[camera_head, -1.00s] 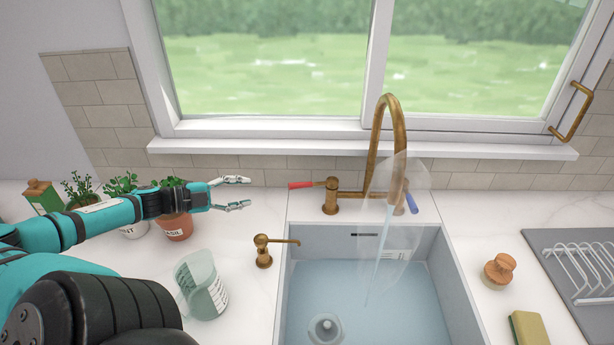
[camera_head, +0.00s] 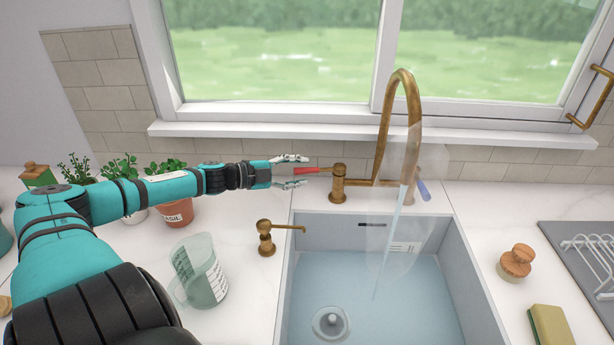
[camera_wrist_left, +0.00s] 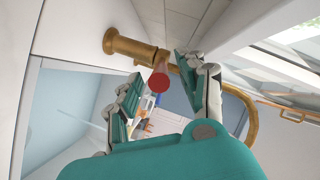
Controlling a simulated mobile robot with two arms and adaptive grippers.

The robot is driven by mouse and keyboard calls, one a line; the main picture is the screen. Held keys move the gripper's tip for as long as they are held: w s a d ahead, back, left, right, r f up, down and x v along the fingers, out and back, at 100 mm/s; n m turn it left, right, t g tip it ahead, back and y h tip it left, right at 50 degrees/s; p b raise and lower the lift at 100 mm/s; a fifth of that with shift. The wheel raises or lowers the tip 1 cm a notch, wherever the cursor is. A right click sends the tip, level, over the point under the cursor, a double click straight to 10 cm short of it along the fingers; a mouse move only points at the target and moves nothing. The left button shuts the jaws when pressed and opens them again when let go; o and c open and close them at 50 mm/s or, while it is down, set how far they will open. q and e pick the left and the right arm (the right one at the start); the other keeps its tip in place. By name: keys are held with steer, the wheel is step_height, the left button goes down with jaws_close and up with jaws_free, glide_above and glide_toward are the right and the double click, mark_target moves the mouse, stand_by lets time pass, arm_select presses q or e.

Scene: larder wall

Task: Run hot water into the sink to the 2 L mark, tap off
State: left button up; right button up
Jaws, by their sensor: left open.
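The brass tap (camera_head: 388,120) stands behind the sink (camera_head: 470,280), and a thin stream of water (camera_head: 392,250) runs from its spout. Pale blue water (camera_head: 410,300) covers the sink floor. The red lever (camera_head: 312,169) points left and the blue lever (camera_head: 424,190) points down to the right. My left gripper (camera_head: 303,171) is open, its fingers on either side of the red lever's end. The lever end also shows between the fingers in the left wrist view (camera_wrist_left: 159,80). My right gripper is not visible.
A brass soap dispenser (camera_head: 267,238) and a clear measuring jug (camera_head: 199,272) stand left of the sink. Potted herbs (camera_head: 177,212) are behind my left arm.

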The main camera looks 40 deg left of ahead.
mark_target(319, 170)
arm_select(q)
steer(key=shift+x, duration=1.45)
jaws_close()
